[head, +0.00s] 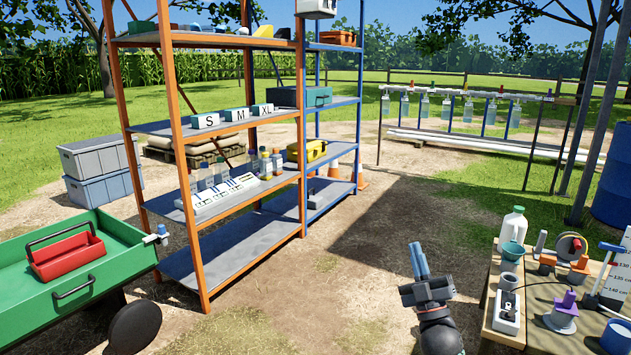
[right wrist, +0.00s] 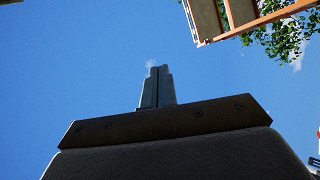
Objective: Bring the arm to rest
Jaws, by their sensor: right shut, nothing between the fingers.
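My right gripper (head: 418,262) is in the lower middle of the head view, pointing up, with its fingers together and nothing between them. It is over bare ground, left of the work table and apart from it. In the right wrist view the closed fingers (right wrist: 157,87) stand against blue sky. My left gripper is not in view.
A wooden table (head: 487,318) with a white jug (head: 513,228) and several tools stands at right. An orange shelf rack (head: 175,130) stands left of centre. A green cart (head: 40,312) with a red tray (head: 68,256) is at lower left. Open ground lies between rack and table.

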